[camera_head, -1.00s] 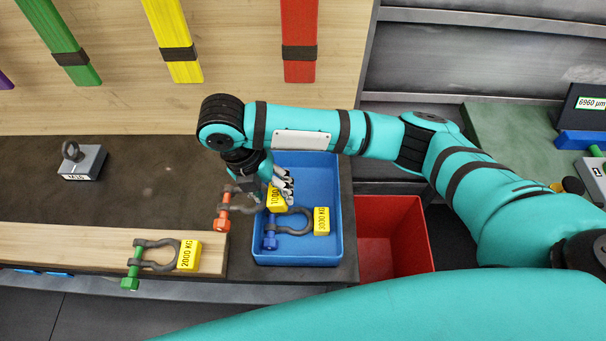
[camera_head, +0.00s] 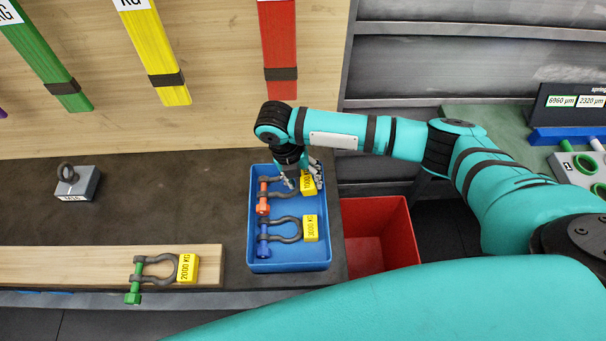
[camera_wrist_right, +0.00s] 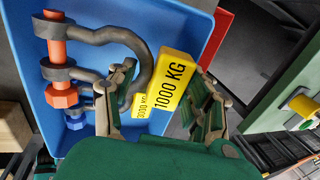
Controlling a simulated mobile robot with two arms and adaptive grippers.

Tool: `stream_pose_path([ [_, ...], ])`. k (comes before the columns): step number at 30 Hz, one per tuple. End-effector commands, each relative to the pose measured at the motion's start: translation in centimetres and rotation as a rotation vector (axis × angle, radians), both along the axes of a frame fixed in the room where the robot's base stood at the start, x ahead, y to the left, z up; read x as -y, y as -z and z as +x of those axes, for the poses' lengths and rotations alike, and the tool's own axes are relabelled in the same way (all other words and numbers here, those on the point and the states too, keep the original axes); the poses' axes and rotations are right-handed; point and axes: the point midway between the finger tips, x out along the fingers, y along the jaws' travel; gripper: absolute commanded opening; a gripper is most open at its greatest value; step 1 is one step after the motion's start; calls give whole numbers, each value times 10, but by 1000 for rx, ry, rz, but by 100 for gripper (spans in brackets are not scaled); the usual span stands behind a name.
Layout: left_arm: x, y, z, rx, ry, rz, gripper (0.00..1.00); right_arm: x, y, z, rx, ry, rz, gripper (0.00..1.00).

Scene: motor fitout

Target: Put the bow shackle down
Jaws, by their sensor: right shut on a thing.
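The bow shackle with the orange pin (camera_head: 263,196) and yellow 1000 KG tag is in or just above the blue tray (camera_head: 290,267); I cannot tell whether it touches the bottom. In the right wrist view its orange pin (camera_wrist_right: 57,52) is at the upper left and its tag (camera_wrist_right: 172,82) is between my fingers. My right gripper (camera_head: 304,183), also in the wrist view (camera_wrist_right: 163,105), is shut on this shackle at the tag end. A blue-pin shackle (camera_head: 284,238) with a 3000 KG tag lies in the tray's near half. My left gripper is not in view.
A green-pin shackle (camera_head: 155,270) with a 2000 KG tag lies on a wooden board (camera_head: 70,262) at the left. A grey block with an eye bolt (camera_head: 76,184) stands behind it. A red bin (camera_head: 397,235) is right of the tray. The dark worktop (camera_head: 170,200) between is clear.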

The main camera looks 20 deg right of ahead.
Motion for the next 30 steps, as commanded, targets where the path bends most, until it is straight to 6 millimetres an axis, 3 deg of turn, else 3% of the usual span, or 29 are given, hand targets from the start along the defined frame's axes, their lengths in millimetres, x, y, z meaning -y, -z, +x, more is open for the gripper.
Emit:
stream_pose_path([
  [23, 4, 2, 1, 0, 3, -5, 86, -1, 13, 0, 1, 0, 2, 0],
  [24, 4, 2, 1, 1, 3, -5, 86, -1, 14, -1, -1, -1, 0, 52],
  [30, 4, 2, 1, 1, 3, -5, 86, -1, 14, -1, -1, 0, 0, 74],
])
